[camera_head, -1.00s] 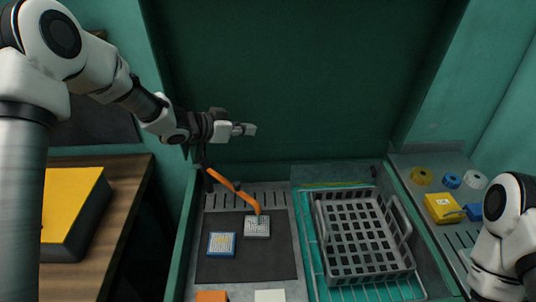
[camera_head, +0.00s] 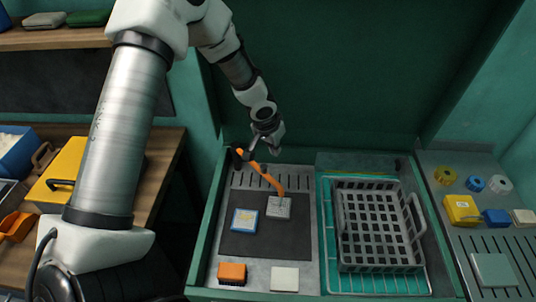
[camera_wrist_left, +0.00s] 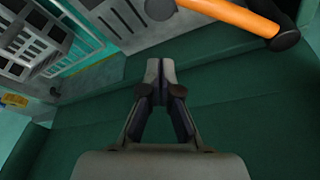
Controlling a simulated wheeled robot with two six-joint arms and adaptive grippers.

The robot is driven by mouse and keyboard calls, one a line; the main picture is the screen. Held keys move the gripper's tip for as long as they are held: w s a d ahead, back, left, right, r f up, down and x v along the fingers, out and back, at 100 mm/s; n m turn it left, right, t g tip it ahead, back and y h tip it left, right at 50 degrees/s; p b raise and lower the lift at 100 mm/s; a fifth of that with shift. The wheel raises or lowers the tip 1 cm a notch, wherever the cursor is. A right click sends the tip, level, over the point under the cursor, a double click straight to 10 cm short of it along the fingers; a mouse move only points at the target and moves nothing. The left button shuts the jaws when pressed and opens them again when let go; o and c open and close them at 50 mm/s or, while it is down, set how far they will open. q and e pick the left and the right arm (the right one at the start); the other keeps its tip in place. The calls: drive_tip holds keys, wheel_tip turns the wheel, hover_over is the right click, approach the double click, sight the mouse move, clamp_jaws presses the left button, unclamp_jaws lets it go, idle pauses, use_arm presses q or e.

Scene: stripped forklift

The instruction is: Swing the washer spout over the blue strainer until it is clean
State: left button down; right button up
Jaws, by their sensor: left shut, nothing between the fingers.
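The orange washer spout (camera_head: 262,174) curves from a black pivot at the back left of the sink, and its tip is over the grey-framed strainer (camera_head: 278,208). The blue strainer (camera_head: 245,220) lies to the left on the dark mat, with yellowish residue on its mesh. My left gripper (camera_head: 273,143) is shut and empty, just behind and above the spout near its pivot end; I cannot tell whether it touches. In the left wrist view the closed fingers (camera_wrist_left: 160,70) point at the green wall side, with the spout (camera_wrist_left: 235,15) to the upper right. My right gripper is out of view.
A grey basket (camera_head: 378,228) fills the right basin. An orange sponge (camera_head: 232,273) and a white block (camera_head: 285,279) sit at the front edge. Tape rolls (camera_head: 474,183) and a yellow box (camera_head: 461,210) stand on the right ledge. The green back wall is close behind my gripper.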

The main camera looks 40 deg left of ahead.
sight(256, 166)
use_arm(q)
drive_tip(key=s+b, duration=0.3)
drive_tip(key=shift+s+f, duration=0.3)
drive_tip(key=shift+s, duration=0.1)
drive_tip(key=shift+s, duration=0.1)
